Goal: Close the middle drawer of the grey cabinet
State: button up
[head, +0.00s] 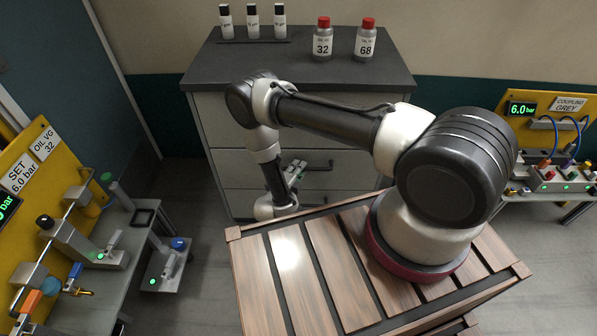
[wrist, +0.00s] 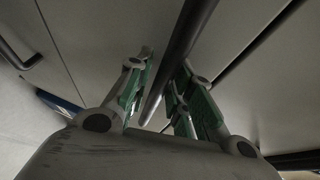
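The grey cabinet (head: 225,130) stands behind my base, with a dark top and light grey drawer fronts. The middle drawer (head: 233,170) is partly hidden by my arm; how far out it sits is hard to tell. Its dark bar handle (head: 318,166) shows just right of my gripper (head: 293,170). In the wrist view my gripper (wrist: 168,82) has its green-padded fingers apart, on either side of a dark bar handle (wrist: 180,55). I see gaps beside the bar, and no clear grip on it.
Two red-capped bottles (head: 323,40) and several small vials (head: 252,22) stand on the cabinet top. In the wrist view another handle (wrist: 18,58) shows at the left. Yellow-panelled benches stand left (head: 60,190) and right (head: 550,125). My slatted wooden deck fills the foreground.

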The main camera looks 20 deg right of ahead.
jog(key=shift+o, duration=0.4)
jog(key=v, duration=1.2)
